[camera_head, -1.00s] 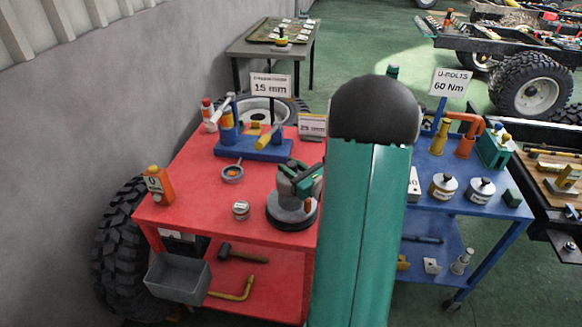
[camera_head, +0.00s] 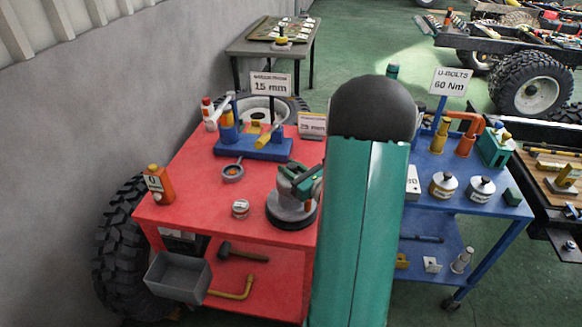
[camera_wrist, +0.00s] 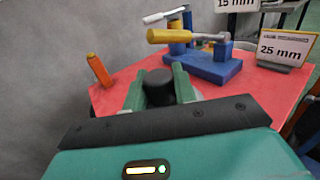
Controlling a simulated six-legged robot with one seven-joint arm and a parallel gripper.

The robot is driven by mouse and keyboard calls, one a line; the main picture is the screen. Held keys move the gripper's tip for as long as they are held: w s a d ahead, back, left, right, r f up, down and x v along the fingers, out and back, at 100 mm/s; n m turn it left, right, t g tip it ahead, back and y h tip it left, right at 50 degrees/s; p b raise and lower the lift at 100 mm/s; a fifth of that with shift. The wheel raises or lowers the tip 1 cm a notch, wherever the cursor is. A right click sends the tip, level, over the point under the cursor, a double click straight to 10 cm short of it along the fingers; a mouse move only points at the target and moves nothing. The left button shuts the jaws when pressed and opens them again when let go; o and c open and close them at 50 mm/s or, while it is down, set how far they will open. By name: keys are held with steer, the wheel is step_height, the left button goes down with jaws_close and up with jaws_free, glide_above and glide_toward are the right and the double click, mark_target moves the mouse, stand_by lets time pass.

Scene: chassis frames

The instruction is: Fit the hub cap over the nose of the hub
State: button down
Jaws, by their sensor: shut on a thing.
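My gripper (camera_wrist: 158,88) is shut on a dark, round piece (camera_wrist: 157,82), which looks like the hub cap, between its teal fingers. In the head view, my gripper (camera_head: 303,183) is low over the grey hub (camera_head: 285,209), which has a dark base and stands near the red cart's front right. The gripper hides the hub's nose, and my teal arm covers the area to its right. I cannot tell whether the cap touches the nose. In the wrist view, only a pale edge shows behind the fingers.
A blue cart (camera_head: 460,180) is on the right.

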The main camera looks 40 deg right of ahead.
steer(key=shift+f, duration=1.55)
steer(key=c, duration=1)
jaws_free()
steer(key=shift+c, duration=0.2)
steer(key=s, duration=1.3)
steer(key=shift+s+d, duration=0.15)
steer(key=shift+s, duration=0.25)
